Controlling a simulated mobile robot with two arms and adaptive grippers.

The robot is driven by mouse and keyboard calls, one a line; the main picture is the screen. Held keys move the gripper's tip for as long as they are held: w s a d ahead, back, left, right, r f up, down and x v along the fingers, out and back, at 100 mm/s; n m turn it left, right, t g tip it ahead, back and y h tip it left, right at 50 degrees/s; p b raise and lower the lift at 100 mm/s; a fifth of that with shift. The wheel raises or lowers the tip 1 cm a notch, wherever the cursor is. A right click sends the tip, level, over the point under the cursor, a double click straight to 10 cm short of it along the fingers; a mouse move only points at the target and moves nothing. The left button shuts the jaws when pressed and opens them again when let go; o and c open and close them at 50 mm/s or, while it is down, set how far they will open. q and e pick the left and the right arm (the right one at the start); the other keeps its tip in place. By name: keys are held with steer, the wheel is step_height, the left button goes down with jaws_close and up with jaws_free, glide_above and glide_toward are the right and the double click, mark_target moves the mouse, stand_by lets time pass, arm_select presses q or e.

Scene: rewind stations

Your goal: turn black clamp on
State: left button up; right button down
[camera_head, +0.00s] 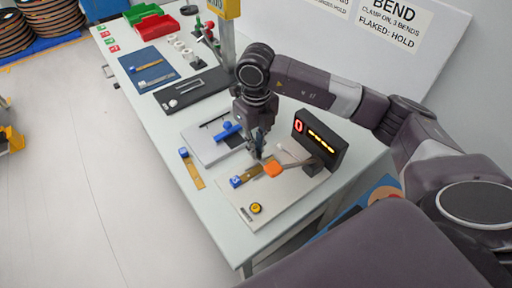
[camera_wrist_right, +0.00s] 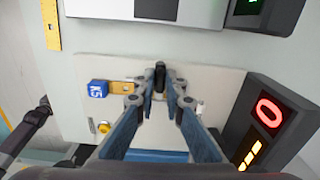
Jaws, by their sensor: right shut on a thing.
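The black clamp (camera_wrist_right: 160,77) stands as a small dark upright piece on the pale station plate (camera_wrist_right: 205,85). My right gripper (camera_wrist_right: 160,88) is shut on it, with one blue-grey finger on each side. In the head view my right gripper (camera_head: 258,148) reaches down to the plate (camera_head: 233,206) from above, and its fingers mostly hide the clamp. A brass strip (camera_head: 251,171) with a blue block (camera_head: 236,182) at its left end lies beside the fingertips.
An orange-tipped arm (camera_head: 273,169) is close right of the gripper. A dark display (camera_head: 320,142) with a red 0 and yellow bars stands behind it. A yellow button (camera_head: 256,208) is at the plate's front. Another station with a blue handle (camera_head: 229,130) is behind left.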

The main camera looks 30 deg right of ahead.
steer(key=shift+r+m, duration=0.1)
steer(key=shift+m, duration=0.3)
steer(key=c, duration=2)
jaws_free()
step_height(320, 180, up, 12)
steer(key=shift+f, duration=0.1)
